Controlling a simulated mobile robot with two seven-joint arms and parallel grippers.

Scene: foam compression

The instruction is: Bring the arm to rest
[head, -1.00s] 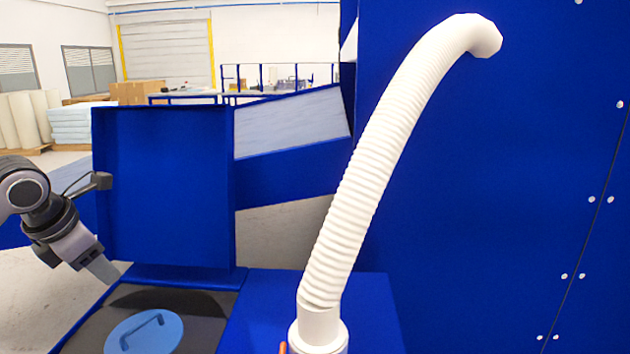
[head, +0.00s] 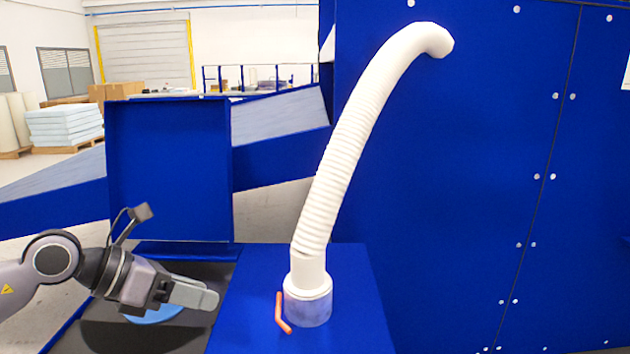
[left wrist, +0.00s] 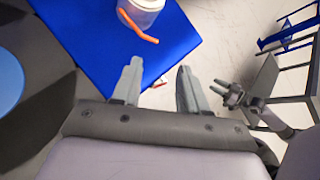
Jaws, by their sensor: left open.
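My left gripper (head: 192,293) reaches in from the left in the head view, above the dark round opening of the blue machine. It is empty, and in the left wrist view its two fingers (left wrist: 158,70) stand apart. The blue round lid (head: 152,315) lies below the gripper and is partly hidden by it; its edge also shows in the left wrist view (left wrist: 8,80). What looks like my right gripper (left wrist: 232,94) shows small at the right of the left wrist view; its jaw opening is unclear. It is not in the head view.
A white ribbed hose (head: 338,165) rises from a collar on the blue top, right of my left gripper. An orange lever (head: 281,312) sits beside the collar. A raised blue panel (head: 168,170) stands behind the opening. A tall blue wall (head: 450,200) fills the right.

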